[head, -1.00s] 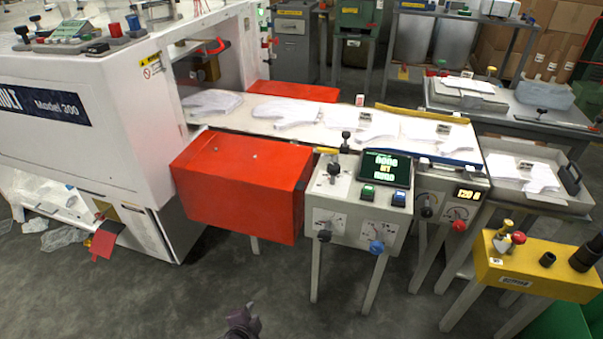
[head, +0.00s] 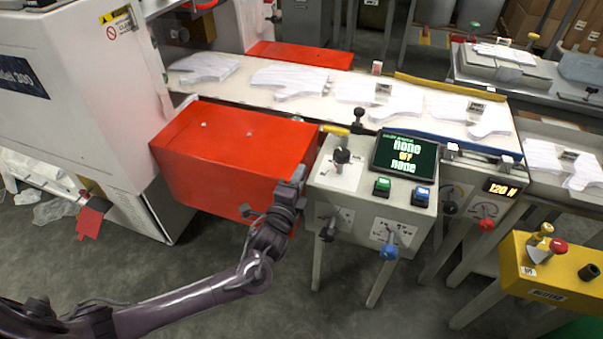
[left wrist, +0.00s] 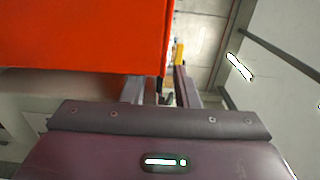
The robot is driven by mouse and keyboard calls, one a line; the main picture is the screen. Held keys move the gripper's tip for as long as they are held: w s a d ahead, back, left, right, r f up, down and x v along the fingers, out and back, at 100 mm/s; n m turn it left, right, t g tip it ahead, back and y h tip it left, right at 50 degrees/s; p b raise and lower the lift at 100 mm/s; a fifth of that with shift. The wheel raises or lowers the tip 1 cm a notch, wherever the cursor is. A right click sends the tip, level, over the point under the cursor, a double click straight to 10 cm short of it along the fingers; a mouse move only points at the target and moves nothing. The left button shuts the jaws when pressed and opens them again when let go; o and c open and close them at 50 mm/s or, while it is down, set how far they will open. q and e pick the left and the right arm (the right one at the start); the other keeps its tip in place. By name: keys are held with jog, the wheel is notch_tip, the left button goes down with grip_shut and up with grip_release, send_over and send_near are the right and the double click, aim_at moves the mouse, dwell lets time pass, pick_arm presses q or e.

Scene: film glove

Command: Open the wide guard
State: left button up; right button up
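The large red box-shaped guard (head: 235,145) stands along the near side of the conveyor and looks closed; I take it for the wide guard. A yellow handle (head: 335,130) lies by its far right corner. My left gripper (head: 299,176) is at the guard's right end, in the narrow space before the grey control box. In the left wrist view the guard's red face (left wrist: 85,35) fills the upper left, and the yellow handle (left wrist: 179,52) shows beyond the fingers (left wrist: 167,88). The fingers look apart with nothing between them. My right gripper is out of view.
The control box (head: 370,190) with knobs and a green-lettered screen stands close right of my left gripper. White glove shapes lie on the conveyor (head: 325,75). Another red guard (head: 300,57) is on the far side. The floor in front is clear.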

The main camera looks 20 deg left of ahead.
pick_arm(q)
jog(key=shift+w, duration=0.9)
grip_shut()
